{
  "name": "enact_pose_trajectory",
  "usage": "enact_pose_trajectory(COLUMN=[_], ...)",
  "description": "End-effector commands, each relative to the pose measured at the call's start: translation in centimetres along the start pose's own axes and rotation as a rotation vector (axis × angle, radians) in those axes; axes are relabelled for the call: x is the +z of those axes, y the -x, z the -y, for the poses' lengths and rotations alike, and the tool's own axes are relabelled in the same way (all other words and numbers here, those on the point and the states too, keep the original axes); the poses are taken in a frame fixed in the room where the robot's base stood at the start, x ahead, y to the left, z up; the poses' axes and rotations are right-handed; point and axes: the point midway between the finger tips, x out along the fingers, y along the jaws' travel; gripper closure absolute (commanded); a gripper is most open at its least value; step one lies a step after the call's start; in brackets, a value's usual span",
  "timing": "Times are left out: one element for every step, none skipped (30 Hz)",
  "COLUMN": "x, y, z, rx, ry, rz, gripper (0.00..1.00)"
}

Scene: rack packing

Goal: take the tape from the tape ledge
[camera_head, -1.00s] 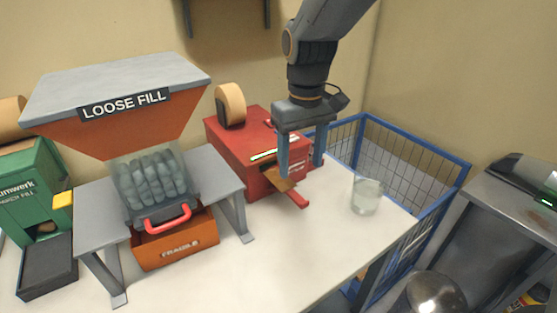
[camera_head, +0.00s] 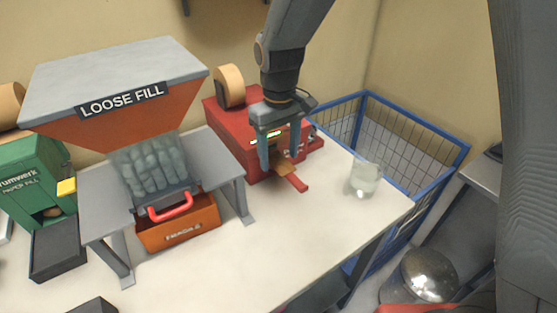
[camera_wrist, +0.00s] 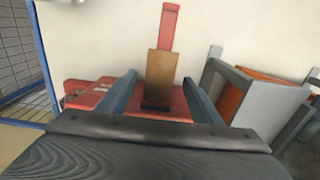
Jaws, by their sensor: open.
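A red tape machine (camera_head: 232,125) stands on the white table, with a red ledge (camera_head: 297,184) sticking out at its front. A short brown piece of tape (camera_head: 281,169) lies on the ledge by the machine's slot. In the wrist view the tape (camera_wrist: 160,75) shows as a brown strip with the red ledge (camera_wrist: 169,28) beyond it. My gripper (camera_head: 283,164) is open, with its fingers pointing down at the front of the machine. The tape lies between the two fingers (camera_wrist: 160,88) in the wrist view, and I see no contact.
A loose-fill hopper (camera_head: 100,115) stands left of the machine, with an orange box (camera_head: 180,232) under it. A clear glass jar (camera_head: 364,180) stands at the right table edge, beside a blue wire cart (camera_head: 440,163). The table front (camera_head: 270,250) is clear.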

Motion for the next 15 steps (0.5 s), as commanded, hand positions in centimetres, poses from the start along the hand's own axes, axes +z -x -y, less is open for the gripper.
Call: enact_pose_trajectory(x=[0.01,0.0,-0.01,0.0,0.0,0.0,0.0,0.0,0.0,0.0,0.0,0.0,0.0,0.0,0.0], y=[-0.06,-0.07,-0.07,-0.07,-0.06,-0.06,-0.06,-0.05,-0.05,-0.05,-0.04,-0.04,-0.04,-0.04,-0.04], z=[-0.02,-0.03,-0.05,-0.05,-0.05,-0.06,-0.06,-0.06,-0.06,-0.06,-0.06,-0.06,-0.06,-0.06,-0.06], rx=[0.0,0.0,0.0,0.0,0.0,0.0,0.0,0.0,0.0,0.0,0.0,0.0,0.0,0.0,0.0], ry=[0.0,0.0,-0.001,-0.001,-0.001,-0.001,-0.001,-0.001,-0.001,-0.001,-0.001,-0.001,-0.001,-0.001,-0.001], rz=[0.0,0.0,-0.001,-0.001,-0.001,0.0,-0.001,-0.001,-0.001,-0.001,-0.001,-0.001,-0.001,-0.001,-0.001], gripper=[0.41,0.41,0.41,0.41,0.41,0.42,0.47,0.52,0.59,0.64,0.69,0.76,0.81,0.84,0.84])
